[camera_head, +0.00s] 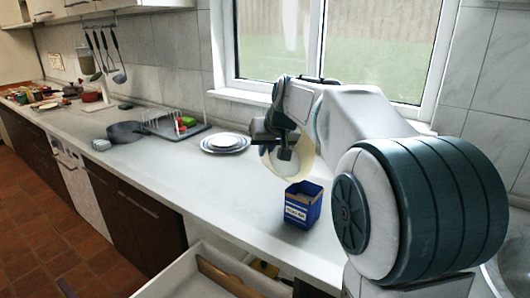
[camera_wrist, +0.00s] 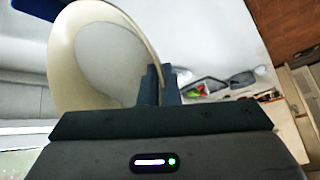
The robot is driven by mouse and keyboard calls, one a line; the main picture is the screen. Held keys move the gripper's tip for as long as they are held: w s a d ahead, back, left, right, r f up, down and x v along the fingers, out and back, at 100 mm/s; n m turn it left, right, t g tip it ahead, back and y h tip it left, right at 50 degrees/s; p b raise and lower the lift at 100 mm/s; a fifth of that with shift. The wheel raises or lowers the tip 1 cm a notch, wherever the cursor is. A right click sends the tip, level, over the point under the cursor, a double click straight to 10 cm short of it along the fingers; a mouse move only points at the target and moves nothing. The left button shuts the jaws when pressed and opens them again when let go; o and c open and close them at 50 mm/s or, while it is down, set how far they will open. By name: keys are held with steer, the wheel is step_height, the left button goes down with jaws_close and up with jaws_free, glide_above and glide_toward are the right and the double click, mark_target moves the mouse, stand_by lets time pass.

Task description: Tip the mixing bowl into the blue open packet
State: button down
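The mixing bowl (camera_head: 273,160) is cream coloured and hangs in my gripper (camera_head: 284,153) above the counter, tilted steeply on its side. In the wrist view the bowl (camera_wrist: 63,62) fills the upper left, and its rim passes between the fingers of my gripper (camera_wrist: 160,82), which are shut on it. The blue open packet (camera_head: 302,206) stands upright on the counter, below and a little right of the bowl. A blue corner of it (camera_wrist: 32,5) shows at the top left of the wrist view. What the bowl and the packet hold is hidden.
A stack of plates (camera_head: 225,143) lies left of the bowl. A dish rack (camera_head: 172,124) and a dark pan (camera_head: 126,131) stand further left. An open drawer (camera_head: 215,272) juts out below the counter front. The counter left of the packet is clear.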

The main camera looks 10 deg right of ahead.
steer(key=shift+s+d+r+t+y+b, duration=0.4)
steer(key=shift+s+t+b, duration=0.15)
steer(key=shift+b, duration=1.1)
steer(key=shift+s+d+r+t+y+b, duration=0.2)
steer(key=shift+s+d+t+b, duration=0.3)
steer(key=shift+b, duration=0.8)
steer(key=shift+s+d+r+t+y+b, duration=0.2)
steer(key=shift+s+b, duration=0.4)
steer(key=shift+b, duration=0.7)
steer(key=shift+s+d+r+m+t+y+b, duration=0.15)
steer(key=shift+s+d+t+y+b, duration=0.25)
steer(key=shift+b, duration=1.3)
steer(key=shift+s+d+r+m+t+y+b, duration=0.15)
steer(key=shift+s+d+t+b, duration=0.35)
steer(key=shift+b, duration=1.2)
steer(key=shift+a+r+p, duration=0.2)
steer(key=shift+r+p, duration=0.1)
steer(key=shift+p, duration=1)
steer(key=g+p, duration=0.1)
steer(key=p, duration=0.2)
steer(key=g+h+p, duration=0.1)
steer(key=p, duration=0.2)
steer(key=g+h+p, duration=0.1)
steer(key=p, duration=0.3)
steer(key=shift+r+g, duration=0.25)
steer(key=shift+r, duration=0.15)
steer(key=shift+f+g+h+p, duration=0.15)
steer(key=shift+g+h+p, duration=0.25)
steer(key=shift+p, duration=0.25)
